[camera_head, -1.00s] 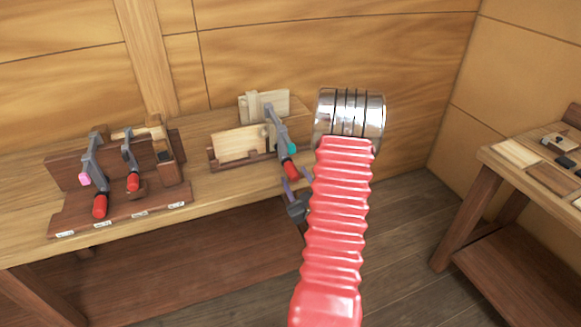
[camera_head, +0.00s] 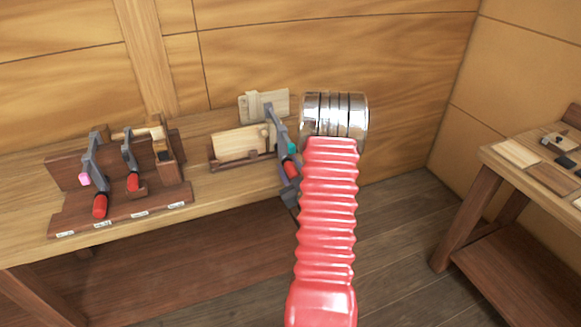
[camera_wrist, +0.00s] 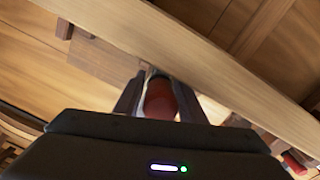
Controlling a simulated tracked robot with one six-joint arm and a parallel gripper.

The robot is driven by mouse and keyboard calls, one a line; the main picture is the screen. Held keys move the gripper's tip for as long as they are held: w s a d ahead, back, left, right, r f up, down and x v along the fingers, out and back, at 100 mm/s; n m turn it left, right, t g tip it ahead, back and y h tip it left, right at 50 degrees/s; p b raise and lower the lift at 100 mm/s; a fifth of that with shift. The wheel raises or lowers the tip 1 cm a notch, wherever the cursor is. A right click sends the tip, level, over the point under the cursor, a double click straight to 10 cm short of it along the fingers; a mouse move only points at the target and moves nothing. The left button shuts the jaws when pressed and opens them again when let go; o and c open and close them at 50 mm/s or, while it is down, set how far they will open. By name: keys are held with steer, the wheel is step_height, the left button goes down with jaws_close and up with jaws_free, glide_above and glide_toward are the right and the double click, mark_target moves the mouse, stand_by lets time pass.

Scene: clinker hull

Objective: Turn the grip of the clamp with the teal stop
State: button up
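The clamp with the teal stop (camera_head: 282,140) is grey and stands at the right end of the left bench in the head view. Its teal stop (camera_head: 292,148) and red grip (camera_head: 291,170) show beside my arm. My gripper (camera_head: 290,187) is mostly hidden behind my red arm there. In the wrist view my gripper's (camera_wrist: 160,92) two dark fingers stand on either side of the red grip (camera_wrist: 160,100), close to it. A narrow gap seems to show at the left finger; contact is hard to see. The grip's near end points at the wrist camera.
A dark rack (camera_head: 120,208) on the left holds two more red-gripped clamps, one with a pink stop (camera_head: 85,179). A wooden holder (camera_head: 240,148) with pale boards stands left of the teal-stop clamp. The bench edge (camera_wrist: 190,60) crosses close by. Another table (camera_head: 540,170) is at right.

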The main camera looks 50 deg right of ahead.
steer(key=c, duration=0.7)
steer(key=shift+d, duration=0.2)
steer(key=shift+a, duration=0.15)
steer(key=shift+m, duration=0.4)
steer(key=shift+a+m+t+y, duration=0.15)
steer(key=shift+m+t+y, duration=0.25)
steer(key=shift+m, duration=1.8)
steer(key=o, duration=1)
